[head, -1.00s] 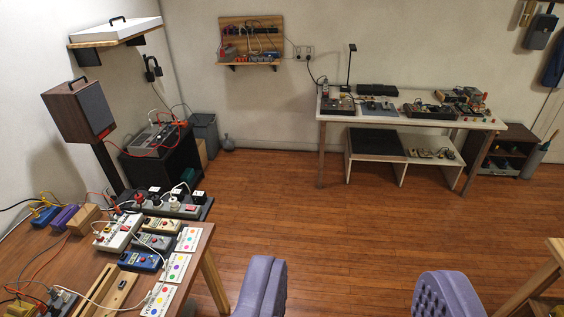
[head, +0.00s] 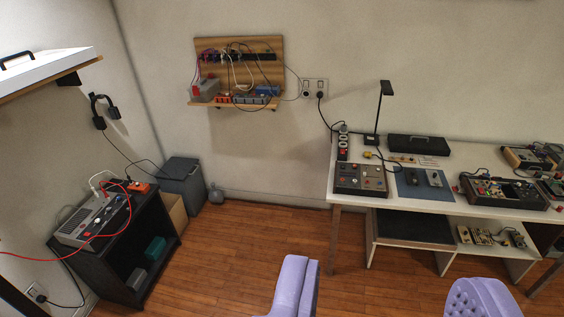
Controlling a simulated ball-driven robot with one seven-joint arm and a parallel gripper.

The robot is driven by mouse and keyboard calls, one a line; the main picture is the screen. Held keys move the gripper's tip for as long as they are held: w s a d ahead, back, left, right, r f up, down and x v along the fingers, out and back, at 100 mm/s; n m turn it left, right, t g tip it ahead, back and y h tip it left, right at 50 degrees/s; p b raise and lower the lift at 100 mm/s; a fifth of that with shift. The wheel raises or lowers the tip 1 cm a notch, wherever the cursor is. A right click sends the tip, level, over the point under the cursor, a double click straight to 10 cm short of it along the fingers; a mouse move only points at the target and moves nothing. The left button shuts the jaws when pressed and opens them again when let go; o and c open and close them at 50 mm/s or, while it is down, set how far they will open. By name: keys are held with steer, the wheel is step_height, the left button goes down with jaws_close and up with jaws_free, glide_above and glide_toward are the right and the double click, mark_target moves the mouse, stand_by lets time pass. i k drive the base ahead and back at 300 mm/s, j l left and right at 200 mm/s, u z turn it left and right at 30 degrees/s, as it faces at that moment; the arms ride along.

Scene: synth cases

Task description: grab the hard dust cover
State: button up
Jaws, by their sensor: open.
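Two handled covers show, and I cannot tell for sure which is the hard dust cover. One is a long, low black cover with a handle (head: 417,149), lying at the back of the white table (head: 455,192) by the wall. The other is a flat white one with a black handle (head: 45,68) on a wall shelf at the upper left, cut off by the picture's edge. My gripper (head: 390,275) shows as two purple padded fingers at the bottom, wide apart with nothing between them. It is well short of both.
A thin black lamp (head: 379,112), a power strip (head: 343,146) and several control boxes crowd the white table. A dark cabinet (head: 120,245) with a grey device stands at the left, beside a grey bin (head: 185,184). A wooden wall board (head: 240,56) hangs centrally. The wooden floor (head: 225,255) between is clear.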

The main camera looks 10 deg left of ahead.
mark_target(15, 75)
steer(key=i+u, duration=0.25)
steer(key=i, duration=0.3)
steer(key=i+u, duration=0.25)
steer(key=i, duration=0.25)
steer(key=i+l+u, duration=0.2)
steer(key=i, duration=0.35)
steer(key=i+l+u, duration=0.25)
steer(key=i, duration=0.25)
steer(key=i+j+u, duration=0.2)
steer(key=i+u, duration=0.15)
steer(key=i, duration=0.2)
steer(key=i+u, duration=0.35)
steer(key=i, duration=0.25)
steer(key=i+l+u, duration=0.1)
steer(key=i+u, duration=0.25)
steer(key=i, duration=0.25)
steer(key=i+j+z, duration=0.1)
steer(key=i, duration=0.3)
steer(key=i+j, duration=0.25)
steer(key=i+j+z, duration=0.15)
steer(key=i, duration=0.3)
